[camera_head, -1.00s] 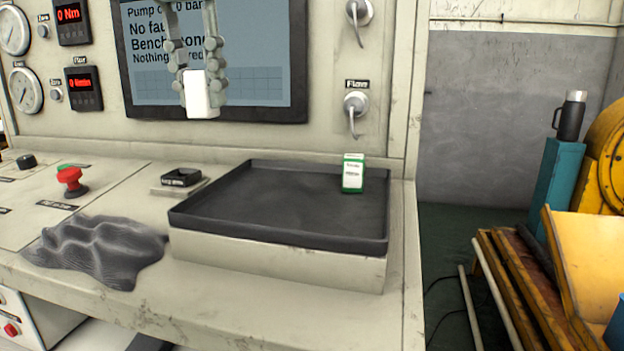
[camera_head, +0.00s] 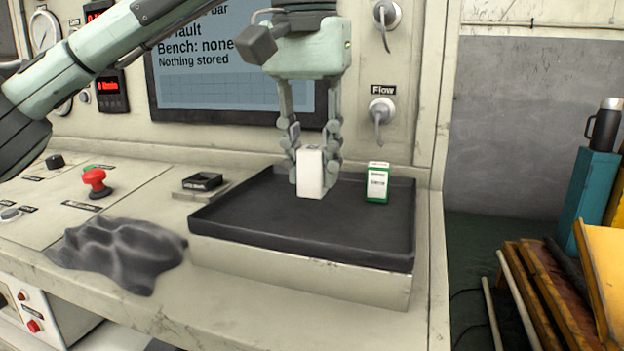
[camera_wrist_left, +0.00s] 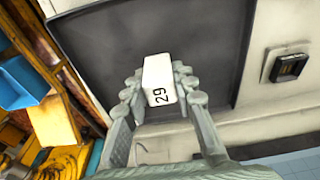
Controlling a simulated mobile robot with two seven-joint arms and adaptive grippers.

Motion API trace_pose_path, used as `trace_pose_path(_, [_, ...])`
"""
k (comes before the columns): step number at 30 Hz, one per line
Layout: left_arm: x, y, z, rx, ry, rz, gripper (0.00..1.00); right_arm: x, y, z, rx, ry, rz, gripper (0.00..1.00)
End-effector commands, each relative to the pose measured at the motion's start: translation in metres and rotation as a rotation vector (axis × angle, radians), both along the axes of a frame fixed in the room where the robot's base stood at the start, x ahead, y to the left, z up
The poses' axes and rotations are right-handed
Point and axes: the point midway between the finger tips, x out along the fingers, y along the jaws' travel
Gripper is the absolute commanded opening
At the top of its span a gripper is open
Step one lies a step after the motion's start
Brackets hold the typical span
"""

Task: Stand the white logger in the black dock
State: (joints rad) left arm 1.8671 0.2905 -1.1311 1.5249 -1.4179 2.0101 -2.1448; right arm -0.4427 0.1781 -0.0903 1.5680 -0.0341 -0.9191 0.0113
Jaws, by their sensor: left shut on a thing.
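The white logger (camera_head: 311,172) is a small upright white box, held between the fingers of my left gripper (camera_head: 312,160) over the black tray. The black dock (camera_head: 203,181) is a small empty-looking black holder on a light base, left of the tray. It also shows in the left wrist view (camera_wrist_left: 290,66). My right gripper is not in view.
The black tray (camera_head: 300,238) sits on a raised block on the bench. A green and white box (camera_head: 377,182) stands in it, right of the logger. A dark cloth (camera_head: 120,250) and a red button (camera_head: 95,182) lie to the left. Bench between cloth and dock is clear.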

Motion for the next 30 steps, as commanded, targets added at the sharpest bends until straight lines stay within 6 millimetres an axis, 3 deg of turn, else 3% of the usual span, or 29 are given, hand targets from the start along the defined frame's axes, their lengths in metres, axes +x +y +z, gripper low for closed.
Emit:
trace_pose_path(5, [0.000, 0.000, -0.023, 0.000, 0.003, 0.000, 0.00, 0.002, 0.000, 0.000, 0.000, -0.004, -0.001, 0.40])
trace_pose_path(18, [0.000, 0.001, -0.029, 0.000, 0.001, 0.000, 0.00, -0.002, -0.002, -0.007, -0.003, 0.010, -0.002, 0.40])
trace_pose_path(19, [0.000, 0.001, -0.028, 0.000, 0.001, 0.000, 0.28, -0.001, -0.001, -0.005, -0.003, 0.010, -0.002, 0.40])
trace_pose_path(21, [0.000, 0.001, -0.028, 0.000, 0.001, 0.000, 0.37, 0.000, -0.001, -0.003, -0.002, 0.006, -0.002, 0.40])
trace_pose_path(24, [0.000, 0.001, -0.028, 0.000, 0.001, 0.000, 0.47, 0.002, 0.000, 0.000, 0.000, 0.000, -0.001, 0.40])
trace_pose_path(30, [0.000, 0.001, -0.028, 0.000, 0.001, 0.000, 0.47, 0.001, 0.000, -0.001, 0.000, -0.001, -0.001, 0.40])
